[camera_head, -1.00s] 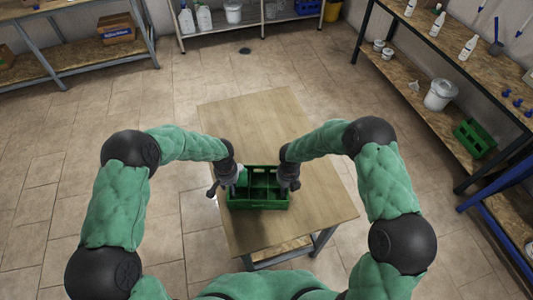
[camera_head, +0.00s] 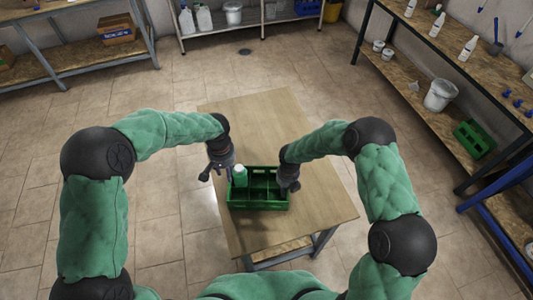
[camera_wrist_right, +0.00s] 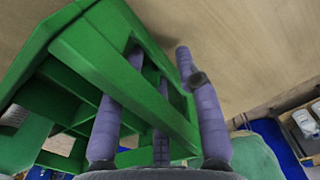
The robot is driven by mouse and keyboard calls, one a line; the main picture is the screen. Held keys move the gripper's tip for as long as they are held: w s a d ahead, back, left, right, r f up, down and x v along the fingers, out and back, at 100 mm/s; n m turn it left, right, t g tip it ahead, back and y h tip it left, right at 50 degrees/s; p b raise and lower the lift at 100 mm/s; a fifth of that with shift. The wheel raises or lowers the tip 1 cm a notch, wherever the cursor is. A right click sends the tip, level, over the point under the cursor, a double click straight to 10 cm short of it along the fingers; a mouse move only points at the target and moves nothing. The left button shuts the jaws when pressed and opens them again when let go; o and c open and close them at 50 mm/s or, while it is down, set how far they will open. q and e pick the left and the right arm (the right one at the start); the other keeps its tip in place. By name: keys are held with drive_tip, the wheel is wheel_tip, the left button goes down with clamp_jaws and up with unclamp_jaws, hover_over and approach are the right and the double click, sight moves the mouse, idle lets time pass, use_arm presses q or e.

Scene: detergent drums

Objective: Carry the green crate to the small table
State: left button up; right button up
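The green crate (camera_head: 258,204) stands on the small wooden table (camera_head: 262,120), near its front part. It has several compartments, and a green-and-white bottle (camera_head: 240,176) stands in its back left one. My left gripper (camera_head: 216,174) is just left of the crate, apart from it, with fingers spread and empty. My right gripper (camera_head: 291,184) is at the crate's right end. In the right wrist view, the crate (camera_wrist_right: 100,60) fills the left side. The right gripper's fingers (camera_wrist_right: 165,85) straddle its end wall, spread apart, with a gap at the outer finger.
A shelf rack (camera_head: 465,90) along the right holds bottles, a white bucket (camera_head: 440,95) and another green crate (camera_head: 474,138). Shelves at the back left hold a cardboard box (camera_head: 116,29). The table behind the crate is bare, and the floor around is clear.

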drive_tip(key=shift+r, duration=0.25)
wheel_tip(320, 180, up, 12)
drive_tip(key=shift+f, duration=0.25)
use_arm(q)
drive_tip(key=shift+r, duration=0.35)
drive_tip(key=shift+s+f, duration=0.1)
use_arm(e)
drive_tip(key=shift+s+f, duration=0.1)
